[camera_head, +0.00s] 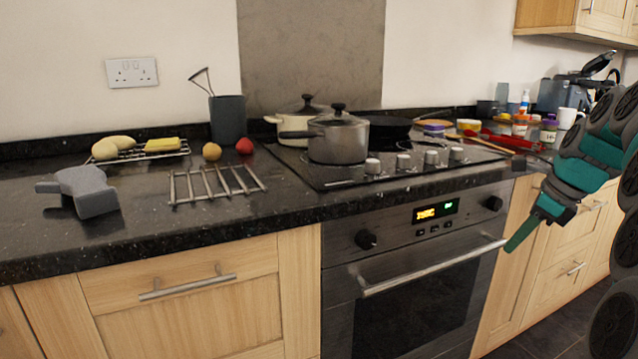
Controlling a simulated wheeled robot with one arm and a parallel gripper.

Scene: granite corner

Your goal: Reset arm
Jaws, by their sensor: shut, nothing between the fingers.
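My gripper (521,236) is at the right of the picture, at the end of my green and black arm. It points down and to the left, in front of the wooden cabinet beside the oven. Its green fingers are together and hold nothing. It appears apart from the oven handle (430,268) and the counter edge. Part of my arm runs out of view at the right edge.
The granite counter (135,215) bears a grey block-like object (88,190), a metal rack (215,184), a dark utensil pot (228,119) and food. Pots, including a grey saucepan (338,140), stand on the hob. Jars and a white mug (568,117) crowd the right end.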

